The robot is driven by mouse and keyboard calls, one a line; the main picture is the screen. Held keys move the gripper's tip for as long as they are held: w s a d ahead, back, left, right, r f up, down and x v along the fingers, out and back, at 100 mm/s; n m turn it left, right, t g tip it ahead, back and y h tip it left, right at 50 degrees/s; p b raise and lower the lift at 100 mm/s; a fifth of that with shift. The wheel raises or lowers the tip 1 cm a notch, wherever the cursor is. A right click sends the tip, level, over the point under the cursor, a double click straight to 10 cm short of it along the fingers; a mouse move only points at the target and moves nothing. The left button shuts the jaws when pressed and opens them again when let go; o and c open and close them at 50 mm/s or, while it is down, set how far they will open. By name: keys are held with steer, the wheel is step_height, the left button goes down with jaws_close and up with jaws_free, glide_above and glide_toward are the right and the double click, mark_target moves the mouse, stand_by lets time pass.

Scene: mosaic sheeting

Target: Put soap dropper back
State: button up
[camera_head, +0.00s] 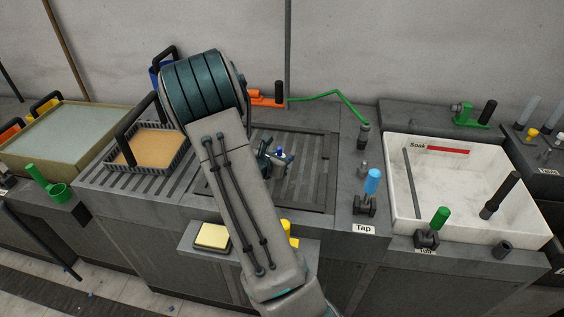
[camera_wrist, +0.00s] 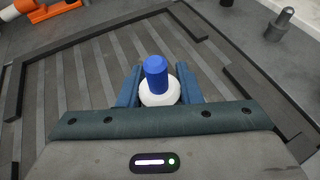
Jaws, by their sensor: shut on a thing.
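The soap dropper (camera_wrist: 158,92) has a blue cap on a white round body. In the wrist view it stands between the two fingers of my gripper (camera_wrist: 159,88), which is shut on it.
A white basin marked Soak (camera_head: 455,170) is at the right. A blue-topped tap handle (camera_head: 372,182) stands between basin and panel. A basket with an orange-tan content (camera_head: 150,150) is at the left. An orange handle (camera_head: 265,98) and green hose (camera_head: 330,95) lie behind. A small shelf holds a yellow sponge-like block (camera_head: 212,236).

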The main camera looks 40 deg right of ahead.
steer(key=shift+f, duration=1.3)
steer(key=shift+f, duration=0.25)
steer(key=o, duration=1)
steer(key=shift+c, duration=0.2)
steer(key=shift+r, duration=0.1)
